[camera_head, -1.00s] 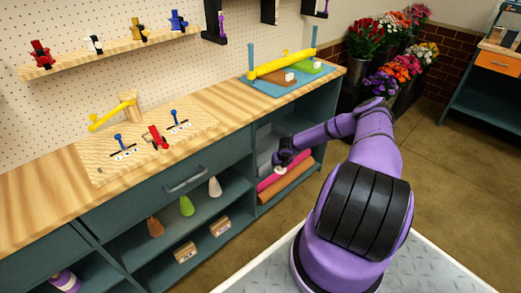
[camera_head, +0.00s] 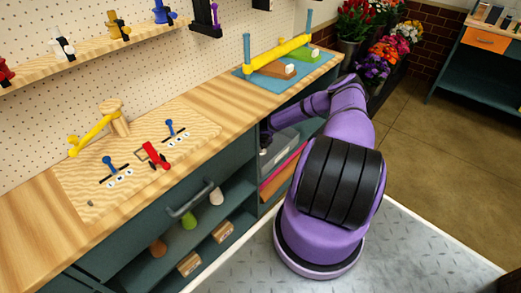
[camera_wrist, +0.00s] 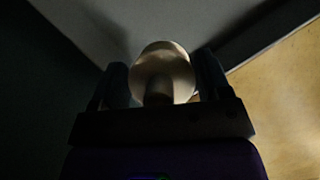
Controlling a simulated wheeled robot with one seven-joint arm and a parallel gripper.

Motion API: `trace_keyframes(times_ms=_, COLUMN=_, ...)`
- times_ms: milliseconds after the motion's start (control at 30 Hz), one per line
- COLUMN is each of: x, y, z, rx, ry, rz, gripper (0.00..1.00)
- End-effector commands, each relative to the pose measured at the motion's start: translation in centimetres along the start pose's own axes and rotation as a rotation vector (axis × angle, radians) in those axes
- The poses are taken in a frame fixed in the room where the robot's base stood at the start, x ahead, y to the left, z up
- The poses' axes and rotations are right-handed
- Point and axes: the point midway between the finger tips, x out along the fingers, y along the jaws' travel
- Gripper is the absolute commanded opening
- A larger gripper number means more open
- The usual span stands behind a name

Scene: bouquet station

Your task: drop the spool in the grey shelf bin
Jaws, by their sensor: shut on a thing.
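The grey shelf bin (camera_head: 285,146) sits in the right-hand opening under the workbench, above rolled material. My gripper (camera_head: 264,150) is at the left side of this opening, next to the bin and partly hidden by the cabinet and my arm. In the wrist view, my gripper (camera_wrist: 160,78) is shut on a pale, round-ended spool (camera_wrist: 164,65) between its two dark fingers. A grey surface, which looks like the bin, lies just beyond the spool. I cannot tell whether the spool is over the bin's inside or beside its wall.
Red and orange-brown rolls (camera_head: 279,180) lie below the bin. A drawer handle (camera_head: 190,199) sticks out left of the opening. The worktop (camera_head: 215,98) above carries a pegged board and a blue mat (camera_head: 286,66). The floor (camera_head: 430,150) to the right is clear.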

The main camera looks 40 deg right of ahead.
Motion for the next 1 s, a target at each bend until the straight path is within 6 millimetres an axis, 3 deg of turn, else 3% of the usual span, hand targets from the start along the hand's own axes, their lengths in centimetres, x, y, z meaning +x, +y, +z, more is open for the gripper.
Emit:
trace_keyframes(times_ms=300, x=4.3, y=0.0, z=-1.9, rx=0.002, ry=0.002, rz=0.000, gripper=0.42)
trace_keyframes(times_ms=700, x=8.2, y=0.0, z=-3.5, rx=0.002, ry=0.001, rz=0.000, gripper=0.42)
trace_keyframes(times_ms=1000, x=9.1, y=0.0, z=-3.8, rx=0.000, ry=0.000, rz=0.000, gripper=0.42)
